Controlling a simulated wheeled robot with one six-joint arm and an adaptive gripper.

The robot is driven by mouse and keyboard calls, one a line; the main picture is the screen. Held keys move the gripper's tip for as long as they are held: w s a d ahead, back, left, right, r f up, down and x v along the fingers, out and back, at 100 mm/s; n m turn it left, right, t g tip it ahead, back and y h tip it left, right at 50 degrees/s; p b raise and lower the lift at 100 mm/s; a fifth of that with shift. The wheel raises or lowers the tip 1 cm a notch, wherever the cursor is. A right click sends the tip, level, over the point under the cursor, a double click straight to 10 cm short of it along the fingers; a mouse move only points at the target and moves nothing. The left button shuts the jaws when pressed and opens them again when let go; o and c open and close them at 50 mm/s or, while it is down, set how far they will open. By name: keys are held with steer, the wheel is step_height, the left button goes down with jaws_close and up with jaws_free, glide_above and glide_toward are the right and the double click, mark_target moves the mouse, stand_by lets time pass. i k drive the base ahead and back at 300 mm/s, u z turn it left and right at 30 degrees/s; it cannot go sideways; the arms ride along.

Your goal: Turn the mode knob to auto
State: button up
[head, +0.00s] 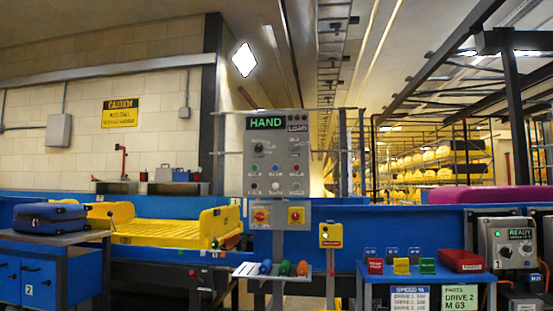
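A grey control panel (288,182) stands upright on a post in the middle of the head view. Its green-lettered display (266,123) reads HAND. A small dark knob (258,148) sits below that display, likely the mode knob; its pointer direction and any auto label are too small to read. A smaller display at the panel's upper right reads LOAD. My gripper is not in view.
A shelf with coloured handles (272,270) juts out below. A yellow tray (170,228) lies on the blue conveyor. At right a drive box (507,243) reads READY.

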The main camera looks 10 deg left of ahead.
mark_target(294, 147)
steer(key=u, duration=0.45)
steer(key=i, duration=0.8)
steer(key=u, duration=0.55)
steer(key=i, duration=1.25)
steer(key=z, duration=0.3)
